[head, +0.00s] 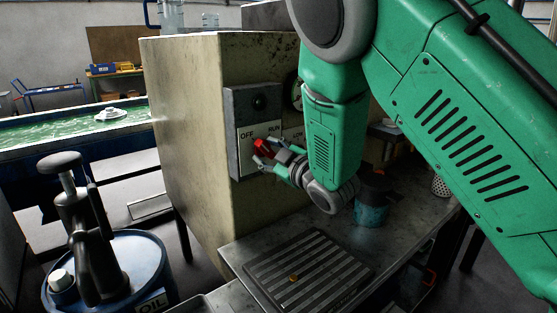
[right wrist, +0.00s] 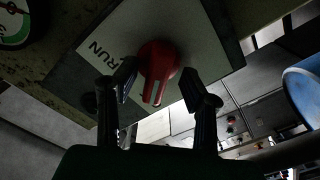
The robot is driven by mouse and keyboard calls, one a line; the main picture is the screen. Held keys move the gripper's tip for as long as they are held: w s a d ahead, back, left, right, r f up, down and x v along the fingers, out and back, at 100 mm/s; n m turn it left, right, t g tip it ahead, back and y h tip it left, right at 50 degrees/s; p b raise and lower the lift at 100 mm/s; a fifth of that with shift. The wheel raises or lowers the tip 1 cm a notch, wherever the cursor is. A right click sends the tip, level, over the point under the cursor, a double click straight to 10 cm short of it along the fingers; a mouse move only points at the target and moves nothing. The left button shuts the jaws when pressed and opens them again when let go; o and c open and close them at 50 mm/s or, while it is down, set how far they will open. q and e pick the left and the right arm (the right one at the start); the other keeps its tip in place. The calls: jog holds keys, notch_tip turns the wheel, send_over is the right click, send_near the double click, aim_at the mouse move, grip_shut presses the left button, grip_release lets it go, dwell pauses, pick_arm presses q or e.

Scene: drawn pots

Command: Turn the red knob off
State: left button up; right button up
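The red knob (head: 265,148) is on a grey switch panel (head: 232,134) with OFF and RUN labels, fixed to the side of a cream cabinet. My right gripper (head: 272,163) is at the knob in the head view, its arm coming in from the right. In the right wrist view the red knob (right wrist: 158,66) shows between the two fingers of my right gripper (right wrist: 160,92). The fingers are apart, with a gap on each side of the knob, so it is open around it. The knob's pointer direction is hard to read. My left gripper is not in view.
The cream cabinet (head: 180,120) stands behind the panel. A metal bench with a ribbed mat (head: 310,272) lies below, with a dark and teal container (head: 371,212) on it. A blue oil drum (head: 120,265) with a black pump stands at the lower left.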

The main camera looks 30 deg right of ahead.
jog(key=s+d, duration=0.1)
jog(key=s, duration=1)
jog(key=shift+d+f, duration=0.15)
jog(key=shift+d, duration=0.15)
